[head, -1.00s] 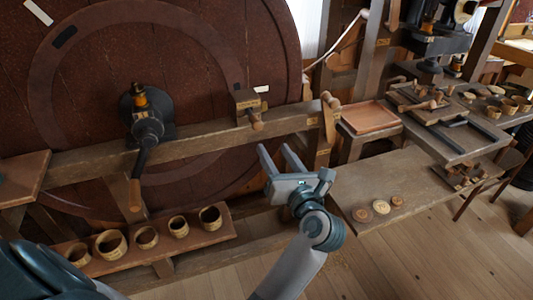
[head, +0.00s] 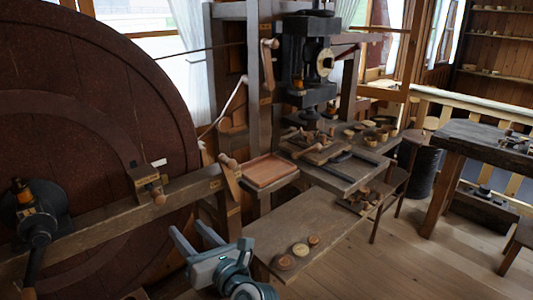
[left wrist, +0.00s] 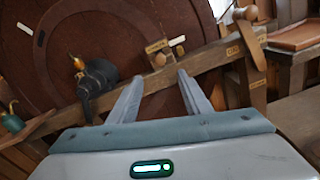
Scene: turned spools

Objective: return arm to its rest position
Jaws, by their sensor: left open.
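My left gripper (head: 198,238) is in the lower middle of the head view, its two fingers apart and nothing between them. It is in front of the wooden beam and the large dark red wheel (head: 100,75). In the left wrist view the two fingers (left wrist: 158,92) point toward the beam (left wrist: 213,65) and the wheel, and they are spread and empty. I cannot tell whether the fingers are clear of the beam by much. My right gripper is not in view.
A low bench (head: 325,230) with several small round wooden pieces (head: 300,249) stands right of my gripper. A reddish tray (head: 270,170) and a tool-covered workbench lie behind it. A dark table (head: 470,140) stands at the right. Open wooden floor (head: 420,255) lies at the lower right.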

